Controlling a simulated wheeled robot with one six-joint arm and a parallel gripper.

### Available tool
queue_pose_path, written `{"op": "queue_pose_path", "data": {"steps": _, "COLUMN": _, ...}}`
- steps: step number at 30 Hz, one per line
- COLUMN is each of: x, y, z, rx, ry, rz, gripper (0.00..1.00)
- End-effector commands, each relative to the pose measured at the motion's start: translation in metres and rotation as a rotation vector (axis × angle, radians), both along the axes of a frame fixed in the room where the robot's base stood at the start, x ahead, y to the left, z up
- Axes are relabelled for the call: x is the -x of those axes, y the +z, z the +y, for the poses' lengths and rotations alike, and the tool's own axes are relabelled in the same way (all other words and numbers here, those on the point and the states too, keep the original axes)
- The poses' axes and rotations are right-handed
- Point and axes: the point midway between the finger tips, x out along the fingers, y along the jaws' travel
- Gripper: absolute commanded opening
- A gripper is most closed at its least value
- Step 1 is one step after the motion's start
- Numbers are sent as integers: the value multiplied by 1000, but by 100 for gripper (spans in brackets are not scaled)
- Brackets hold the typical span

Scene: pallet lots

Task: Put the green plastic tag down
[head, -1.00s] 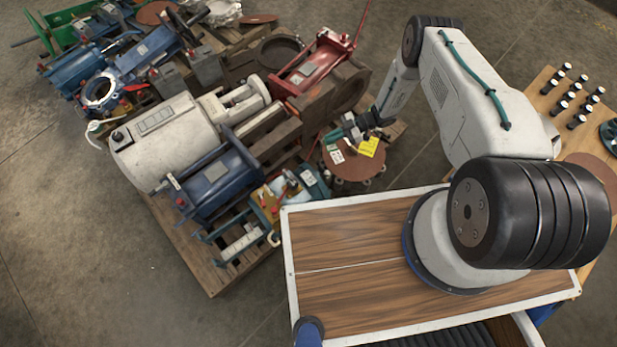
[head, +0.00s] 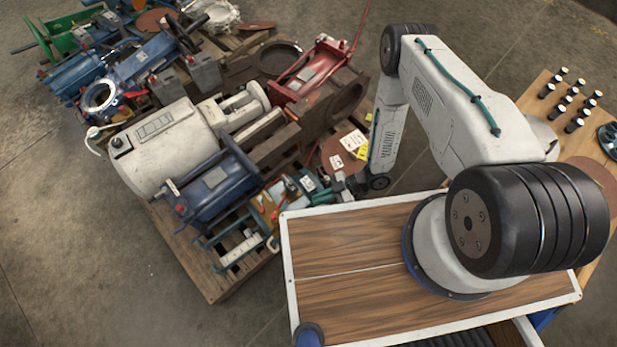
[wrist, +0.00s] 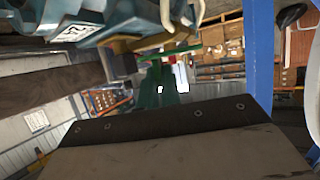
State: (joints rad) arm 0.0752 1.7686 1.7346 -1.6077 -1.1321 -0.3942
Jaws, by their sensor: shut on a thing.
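My gripper (head: 346,187) is low beside the front right corner of the loaded pallet, near a small teal block with a white label (head: 308,183). In the head view its tips are small and dark, and I cannot make out the tag there. In the wrist view my gripper's green fingers (wrist: 165,88) are close together. A thin bright green strip (wrist: 182,51) lies across their far end and looks like the green plastic tag, held between them. Whether it touches anything below is not clear.
A rusty disc (head: 334,150) with white tags (head: 353,140) and a yellow tag (head: 363,151) lies just behind my gripper. A blue machine (head: 215,185) and a white motor (head: 165,150) crowd the pallet. My wood-topped deck is in front. Bare floor (head: 70,240) is at left.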

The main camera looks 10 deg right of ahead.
Motion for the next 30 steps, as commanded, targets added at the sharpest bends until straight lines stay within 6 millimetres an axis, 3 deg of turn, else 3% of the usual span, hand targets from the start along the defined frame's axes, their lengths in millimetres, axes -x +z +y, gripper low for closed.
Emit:
{"op": "queue_pose_path", "data": {"steps": 6, "x": -58, "y": -6, "z": 16, "rx": 0, "ry": 2, "rz": -5, "gripper": 0}}
{"op": "queue_pose_path", "data": {"steps": 12, "x": -92, "y": -9, "z": 25, "rx": -1, "ry": 1, "rz": -2, "gripper": 0}}
{"op": "queue_pose_path", "data": {"steps": 18, "x": -109, "y": -11, "z": 29, "rx": -1, "ry": 1, "rz": -2, "gripper": 0}}
{"op": "queue_pose_path", "data": {"steps": 24, "x": -107, "y": -41, "z": 28, "rx": -1, "ry": 0, "rz": 1, "gripper": 0}}
{"op": "queue_pose_path", "data": {"steps": 30, "x": -108, "y": -46, "z": 28, "rx": 0, "ry": 0, "rz": 1, "gripper": 0}}
